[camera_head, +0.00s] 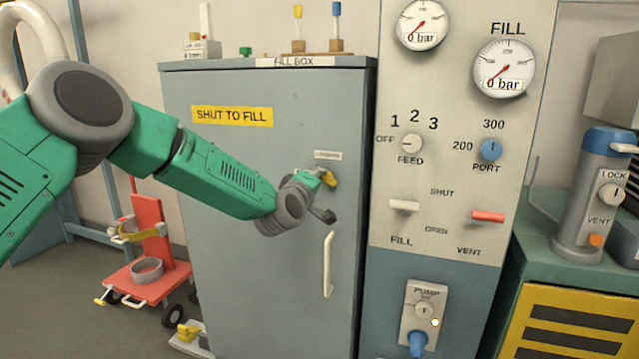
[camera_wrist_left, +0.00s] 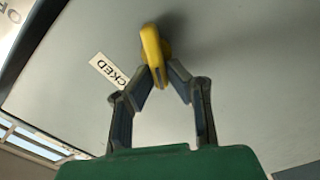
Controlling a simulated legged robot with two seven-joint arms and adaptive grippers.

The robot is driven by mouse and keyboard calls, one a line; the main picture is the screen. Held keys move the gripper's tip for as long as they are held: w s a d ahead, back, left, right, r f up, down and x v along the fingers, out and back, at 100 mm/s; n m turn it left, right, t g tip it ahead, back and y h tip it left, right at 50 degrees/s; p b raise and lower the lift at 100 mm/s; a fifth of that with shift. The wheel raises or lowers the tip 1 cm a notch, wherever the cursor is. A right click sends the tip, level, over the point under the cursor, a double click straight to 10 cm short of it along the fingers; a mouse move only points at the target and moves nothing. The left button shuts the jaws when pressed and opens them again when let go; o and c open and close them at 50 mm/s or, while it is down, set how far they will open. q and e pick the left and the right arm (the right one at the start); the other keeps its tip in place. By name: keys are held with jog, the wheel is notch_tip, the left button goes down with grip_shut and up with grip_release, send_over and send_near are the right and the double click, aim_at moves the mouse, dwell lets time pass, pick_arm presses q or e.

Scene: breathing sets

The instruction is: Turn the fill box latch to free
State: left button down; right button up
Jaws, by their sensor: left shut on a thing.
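The fill box (camera_head: 275,110) is a tall grey cabinet with its door shut, a white upright handle (camera_head: 328,264) and a yellow "SHUT TO FILL" label. Its yellow latch (camera_head: 328,177) sits at the door's right side, just below a small white label (camera_head: 327,155). My left gripper (camera_head: 320,190) is at the latch. In the left wrist view the gripper (camera_wrist_left: 165,85) is shut on the yellow latch (camera_wrist_left: 153,50), with its fingertips on either side of the lever's lower part. A label ending in "CKED" (camera_wrist_left: 108,70) lies beside it. My right gripper is not in view.
A fill panel (camera_head: 450,180) with gauges, knobs and levers stands directly right of the box. A red cart (camera_head: 148,275) stands on the floor at left. A green-topped cabinet (camera_head: 570,260) with a grey cylinder (camera_head: 598,195) is at right.

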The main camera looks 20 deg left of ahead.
pick_arm(q)
jog(key=n+b, duration=0.1)
jog(key=n, duration=0.1)
jog(key=f+n+b, duration=0.1)
jog(key=n, duration=0.1)
jog(key=shift+a+f+n+b, duration=0.1)
jog(key=shift+a+n+b, duration=0.05)
jog(key=shift+n+b, duration=0.25)
dwell(0.4)
jog(key=c, duration=1.6)
grip_release()
jog(key=shift+a, duration=0.1)
jog(key=shift+s, duration=0.1)
jog(key=s, duration=1.1)
jog(key=shift+s+a, duration=0.25)
jog(key=shift+s, duration=0.1)
